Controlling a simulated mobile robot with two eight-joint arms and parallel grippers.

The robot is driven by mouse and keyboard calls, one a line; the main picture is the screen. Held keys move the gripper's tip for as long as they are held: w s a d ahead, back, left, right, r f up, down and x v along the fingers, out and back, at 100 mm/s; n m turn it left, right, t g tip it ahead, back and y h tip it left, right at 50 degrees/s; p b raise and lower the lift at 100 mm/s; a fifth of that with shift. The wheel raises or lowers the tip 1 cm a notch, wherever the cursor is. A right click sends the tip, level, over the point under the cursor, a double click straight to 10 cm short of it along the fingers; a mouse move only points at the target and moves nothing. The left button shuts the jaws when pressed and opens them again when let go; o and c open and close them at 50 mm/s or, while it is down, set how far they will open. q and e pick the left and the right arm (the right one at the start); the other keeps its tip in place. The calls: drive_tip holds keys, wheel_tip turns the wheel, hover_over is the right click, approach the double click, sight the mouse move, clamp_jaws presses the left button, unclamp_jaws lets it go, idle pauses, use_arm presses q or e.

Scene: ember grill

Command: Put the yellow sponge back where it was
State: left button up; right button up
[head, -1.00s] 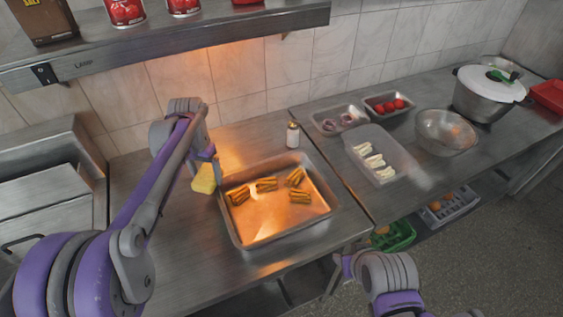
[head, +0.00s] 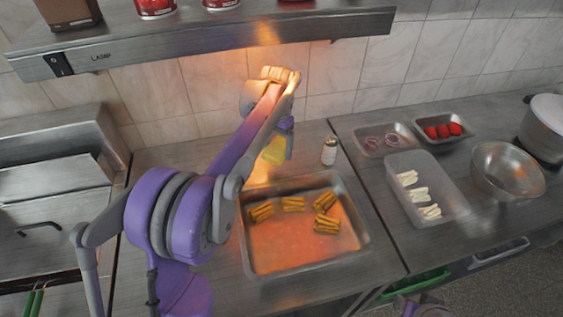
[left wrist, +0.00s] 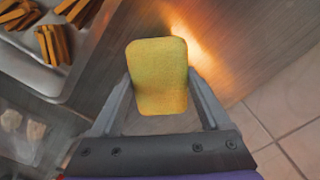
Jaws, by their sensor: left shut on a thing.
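The yellow sponge (head: 275,150) is held in my left gripper (head: 282,142), above the steel counter behind the metal tray. In the left wrist view the sponge (left wrist: 157,76) sits between the two fingers of my left gripper (left wrist: 160,98), which are shut on its sides. Bare counter (left wrist: 240,45) shows beyond it. The tiled wall is close on the right in that view. The arm hides part of the counter in the head view. My right gripper does not show; only a piece of that arm is at the bottom edge.
The steel tray (head: 362,250) with several grilled pieces stands in front of the sponge. A shaker (head: 329,151) stands right of my left gripper. A shelf (head: 210,40) with a lamp switch hangs overhead. A clear container (head: 459,208) and a bowl (head: 507,172) are farther right.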

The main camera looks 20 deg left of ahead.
sight(277, 147)
use_arm(q)
drive_tip(key=f, duration=0.3)
drive_tip(key=shift+s, duration=0.2)
drive_tip(key=shift+w+f, duration=0.1)
drive_tip(key=shift+f, duration=2.05)
drive_tip(key=shift+f, duration=0.15)
drive_tip(key=o, duration=1.2)
drive_tip(key=shift+c, duration=0.2)
drive_tip(key=shift+r, duration=0.45)
wheel_tip(277, 147, up, 12)
drive_tip(key=shift+f+p, duration=0.25)
drive_tip(key=shift+p, duration=0.05)
